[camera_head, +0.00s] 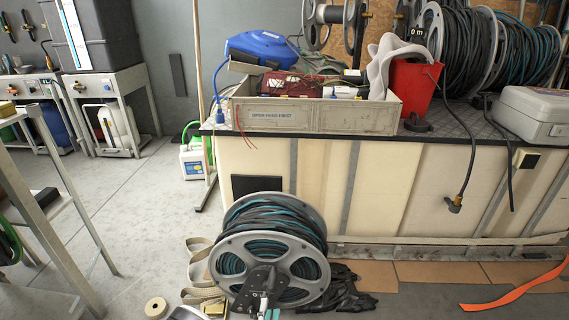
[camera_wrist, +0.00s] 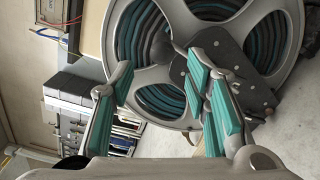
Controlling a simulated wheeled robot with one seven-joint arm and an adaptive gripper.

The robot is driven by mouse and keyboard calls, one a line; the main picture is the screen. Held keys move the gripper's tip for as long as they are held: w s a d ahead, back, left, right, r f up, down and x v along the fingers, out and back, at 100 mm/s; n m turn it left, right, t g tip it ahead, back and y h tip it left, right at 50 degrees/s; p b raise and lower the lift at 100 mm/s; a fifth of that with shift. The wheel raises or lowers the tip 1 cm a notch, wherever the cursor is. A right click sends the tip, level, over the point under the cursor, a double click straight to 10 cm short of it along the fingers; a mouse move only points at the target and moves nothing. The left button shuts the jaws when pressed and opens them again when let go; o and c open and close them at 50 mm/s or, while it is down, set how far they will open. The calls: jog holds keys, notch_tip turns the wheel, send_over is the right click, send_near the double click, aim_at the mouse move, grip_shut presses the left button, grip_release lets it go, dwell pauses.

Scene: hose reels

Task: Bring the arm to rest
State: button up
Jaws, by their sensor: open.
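My gripper (camera_wrist: 160,78) is open in the wrist view, with its teal-padded fingers spread apart and nothing between them. The reel stands on the floor, a grey-rimmed drum wound with black and teal hose. In the wrist view the reel (camera_wrist: 222,14) fills the upper right beyond the fingers. Its crank with a dark round knob (camera_wrist: 162,47) shows past the finger gap; whether a finger touches it I cannot tell.
A workbench (camera_head: 385,185) stands behind the reel, bearing a labelled crate (camera_head: 315,121), a red bucket (camera_head: 408,88) and large reels. A hose end (camera_head: 455,205) hangs down its front. A metal-legged stand (camera_head: 50,225) is at left. An orange strip (camera_head: 515,288) lies at right.

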jog(key=w+d+r+m+g+h, duration=0.3)
jog(key=d+r+m+h, duration=0.25)
jog(key=r, duration=0.65)
jog(key=w+d+r+m+g+h, duration=0.3)
jog(key=d+r+h, duration=0.35)
jog(key=r, duration=0.55)
jog(key=s+d+r+m+g+h, duration=0.1)
jog(key=s+d+r+m+g, duration=0.35)
jog(key=d+r, duration=0.3)
jog(key=s+d+r+m+g, duration=0.4)
jog(key=d+r+g, duration=0.2)
jog(key=d+r, duration=0.15)
jog(key=s+d+r+m+g+y, duration=0.2)
jog(key=s+r+y, duration=0.15)
jog(key=s, duration=0.45)
jog(key=s+d+r+m+g+y, duration=0.2)
jog(key=s+d+r, duration=0.15)
jog(key=s, duration=0.35)
jog(key=s+a+r+m+t+y, duration=0.1)
jog(key=s+a+y, duration=0.3)
jog(key=s, duration=0.3)
jog(key=s+a+t+y, duration=0.25)
jog(key=s+y, duration=0.25)
jog(key=s, duration=0.3)
notch_tip(320, 180, up, 32)
jog(key=t+p, duration=0.3)
jog(key=p, duration=2.7)
jog(key=shift+w+r, duration=0.15)
jog(key=shift+w, duration=0.05)
